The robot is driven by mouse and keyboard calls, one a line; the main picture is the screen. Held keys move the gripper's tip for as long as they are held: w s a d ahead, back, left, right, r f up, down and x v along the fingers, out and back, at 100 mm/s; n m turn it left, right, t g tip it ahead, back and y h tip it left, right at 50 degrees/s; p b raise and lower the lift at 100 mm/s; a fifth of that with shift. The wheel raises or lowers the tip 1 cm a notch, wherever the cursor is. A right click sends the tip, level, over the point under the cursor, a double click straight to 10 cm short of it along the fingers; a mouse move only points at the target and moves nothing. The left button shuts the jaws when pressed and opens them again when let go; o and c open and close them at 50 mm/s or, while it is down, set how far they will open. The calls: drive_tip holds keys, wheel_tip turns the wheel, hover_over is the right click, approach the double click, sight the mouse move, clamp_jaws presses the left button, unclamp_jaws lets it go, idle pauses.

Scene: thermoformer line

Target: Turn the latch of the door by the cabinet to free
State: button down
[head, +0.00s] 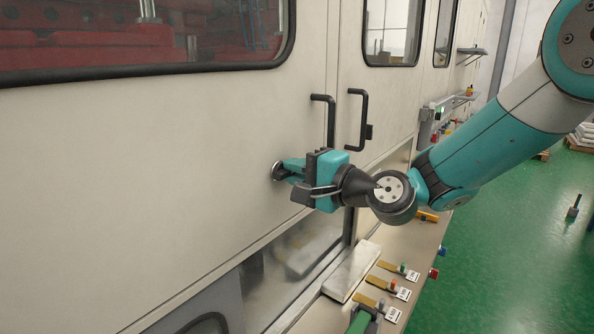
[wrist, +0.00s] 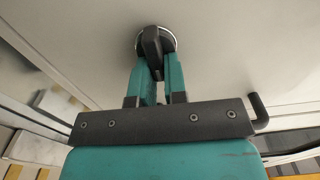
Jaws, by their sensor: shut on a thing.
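The latch (wrist: 152,43) is a dark knob on a round silver-rimmed base, set in the pale door (head: 190,130). In the wrist view my gripper (wrist: 160,68) has its two teal fingers on either side of the knob, shut on it. In the head view my gripper (head: 283,170) reaches the door face from the right, and its fingers hide most of the latch, with only the round base's edge showing. In the wrist view the knob stands roughly upright, tilted slightly.
Two black door handles (head: 330,122) (head: 358,120) are above and right of my gripper. Below runs a ledge with a pale block (head: 352,272) and several tagged yellow items (head: 390,288).

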drive_tip(key=c, duration=1.2)
unclamp_jaws()
drive_tip(key=shift+o, duration=0.2)
drive_tip(key=b+v, duration=0.8)
drive_tip(key=v, duration=0.9)
drive_tip(key=shift+s, duration=0.25)
drive_tip(key=shift+d+f, duration=0.1)
